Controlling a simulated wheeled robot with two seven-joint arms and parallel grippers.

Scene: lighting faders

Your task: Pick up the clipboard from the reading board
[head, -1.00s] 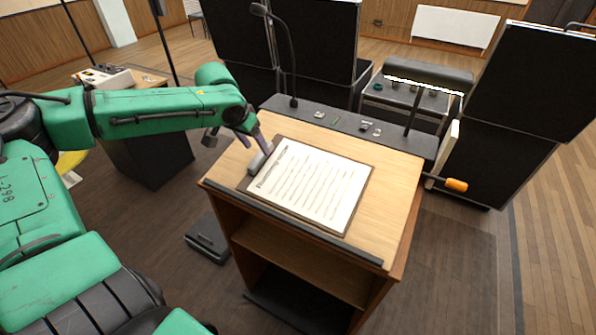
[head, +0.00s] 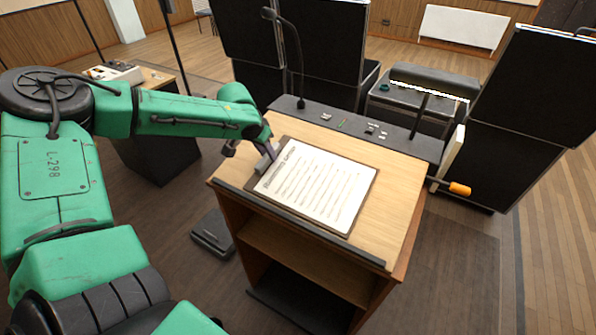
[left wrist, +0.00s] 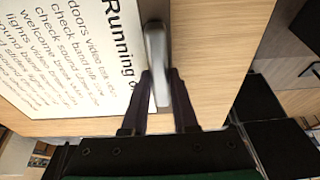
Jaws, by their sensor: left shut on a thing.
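The clipboard (head: 322,192) lies on the sloped wooden reading board (head: 395,190), with a printed white sheet on it and its metal clip at the upper left edge. In the left wrist view the clipboard (left wrist: 70,60) fills the upper left, and its grey clip (left wrist: 156,60) runs up from between my fingers. My left gripper (head: 268,158) is at the clip end and shut on the clip (left wrist: 158,90). The clipboard appears to rest against the board; I cannot tell any gap beneath it. My right gripper is not in view.
A dark ledge (head: 300,225) runs along the board's front edge. A black panel with small controls (head: 350,125) and a gooseneck lamp (head: 296,60) stand behind. An orange object (head: 459,189) sticks out at right. A side table with a device (head: 115,72) is at left.

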